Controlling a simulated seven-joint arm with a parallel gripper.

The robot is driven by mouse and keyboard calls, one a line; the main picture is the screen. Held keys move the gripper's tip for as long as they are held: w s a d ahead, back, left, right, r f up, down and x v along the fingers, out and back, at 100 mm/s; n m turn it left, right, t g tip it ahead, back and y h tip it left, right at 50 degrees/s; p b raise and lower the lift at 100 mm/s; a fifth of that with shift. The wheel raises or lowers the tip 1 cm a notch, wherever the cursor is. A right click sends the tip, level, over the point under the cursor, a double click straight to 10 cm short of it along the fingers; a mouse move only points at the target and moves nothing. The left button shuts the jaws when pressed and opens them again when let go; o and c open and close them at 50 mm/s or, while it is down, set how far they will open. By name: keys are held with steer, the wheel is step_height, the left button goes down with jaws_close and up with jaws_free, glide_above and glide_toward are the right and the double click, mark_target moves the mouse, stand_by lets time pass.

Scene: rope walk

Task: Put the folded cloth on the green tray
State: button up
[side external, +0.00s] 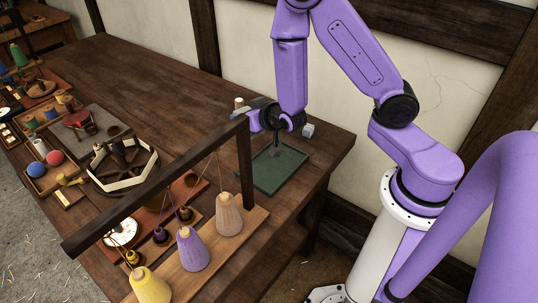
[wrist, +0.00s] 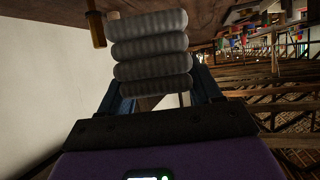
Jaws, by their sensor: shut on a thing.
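The folded cloth (wrist: 150,47) is a grey stack of several rounded folds. In the wrist view it sits between the two dark blue fingers of my gripper (wrist: 160,88), which is shut on it. The cloth is small and hard to make out there.
A small pale grey block (side external: 308,130) shows just right of my gripper. A dark wooden frame (side external: 165,185) with hanging threads stands in front of the tray, with cones (side external: 229,215) on a board beneath. A pale spool (side external: 239,103) is behind. Bare table lies back left.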

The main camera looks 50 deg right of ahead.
steer(key=s+a+f+m+h, duration=0.1)
steer(key=s+f, duration=0.1)
steer(key=s, duration=0.4)
glide_above(267, 170)
steer(key=shift+h, duration=0.3)
steer(key=shift+f, duration=4.05)
steer(key=shift+f, duration=0.1)
steer(key=o, duration=1.1)
